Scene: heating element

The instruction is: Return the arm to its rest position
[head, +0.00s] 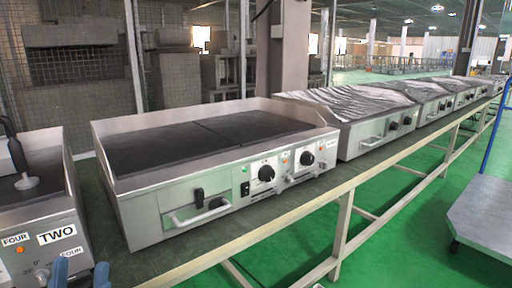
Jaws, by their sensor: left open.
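My left gripper (81,274) shows at the bottom left edge of the head view, with only the blue tips of its two fingers in the picture. The tips stand apart with nothing seen between them. They are in front of the lower front of the left heating unit (54,205), which has labels such as "TWO" and "FOUR" and a knob partly cut off. A larger steel heating unit (165,208) with dark flat plates, knobs and a drawer handle stands to the right, apart from the gripper. The rest of my left arm is hidden below the frame. My right gripper is out of view.
The units stand on a long dark green bench (262,217) with a pale frame. Several film-covered units (350,103) continue along it to the right. A grey cart (486,218) with a blue handle stands at the right. Green floor (400,215) lies open between bench and cart.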

